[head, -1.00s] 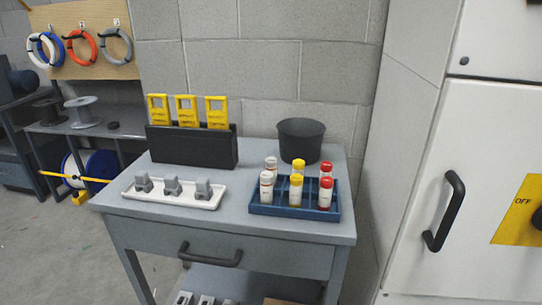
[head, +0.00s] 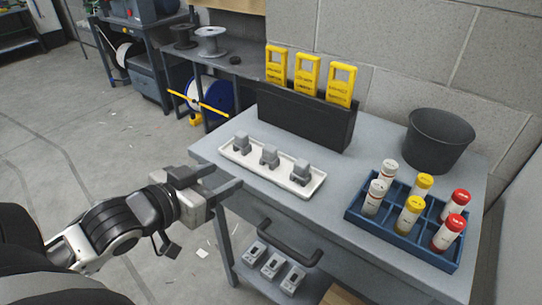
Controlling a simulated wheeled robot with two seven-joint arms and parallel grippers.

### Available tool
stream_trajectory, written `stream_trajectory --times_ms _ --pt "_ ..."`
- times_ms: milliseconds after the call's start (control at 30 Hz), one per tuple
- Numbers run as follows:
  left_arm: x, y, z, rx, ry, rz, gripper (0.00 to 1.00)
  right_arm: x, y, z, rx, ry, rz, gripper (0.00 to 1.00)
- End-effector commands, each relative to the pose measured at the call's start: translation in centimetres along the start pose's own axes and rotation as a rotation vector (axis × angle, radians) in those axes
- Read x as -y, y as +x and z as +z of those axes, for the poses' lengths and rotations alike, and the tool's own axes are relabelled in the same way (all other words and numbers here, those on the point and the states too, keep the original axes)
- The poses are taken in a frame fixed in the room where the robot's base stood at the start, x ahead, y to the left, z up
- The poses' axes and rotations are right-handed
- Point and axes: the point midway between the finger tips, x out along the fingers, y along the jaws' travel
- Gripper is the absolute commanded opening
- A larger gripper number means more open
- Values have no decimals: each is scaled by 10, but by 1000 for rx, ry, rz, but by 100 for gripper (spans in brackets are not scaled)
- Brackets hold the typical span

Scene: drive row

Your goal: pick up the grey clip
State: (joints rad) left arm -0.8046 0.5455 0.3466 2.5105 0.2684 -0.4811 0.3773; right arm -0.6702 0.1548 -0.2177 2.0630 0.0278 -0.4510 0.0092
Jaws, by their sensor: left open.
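Several grey clips are in view. Three of them, the left clip (head: 241,143), the middle clip (head: 269,157) and the right clip (head: 301,172), stand in a row in a white tray (head: 312,188) on the grey cart top. My left gripper (head: 222,180) is open and empty at the cart's left front edge, its fingers pointing toward the tray, apart from the clips. My right gripper is not in view.
Behind the tray stands a black holder (head: 305,121) with yellow tags (head: 307,74). To the right are a blue rack (head: 391,233) of capped bottles and a dark bucket (head: 438,140). The cart's drawer handle (head: 290,243) juts out in front.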

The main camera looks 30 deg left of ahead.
Motion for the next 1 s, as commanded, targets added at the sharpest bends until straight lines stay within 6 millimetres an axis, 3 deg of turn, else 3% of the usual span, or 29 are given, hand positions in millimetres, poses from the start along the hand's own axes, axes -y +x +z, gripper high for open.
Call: stream_trajectory --times_ms 33,400,767,1000 --pt "0 12 7 -8 3 1 53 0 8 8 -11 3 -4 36" --pt "1 72 1 -2 0 -3 53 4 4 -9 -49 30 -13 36" --pt "1 100 -1 0 2 -3 53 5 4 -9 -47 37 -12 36" --pt "2 133 -5 0 1 -2 53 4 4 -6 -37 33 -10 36"
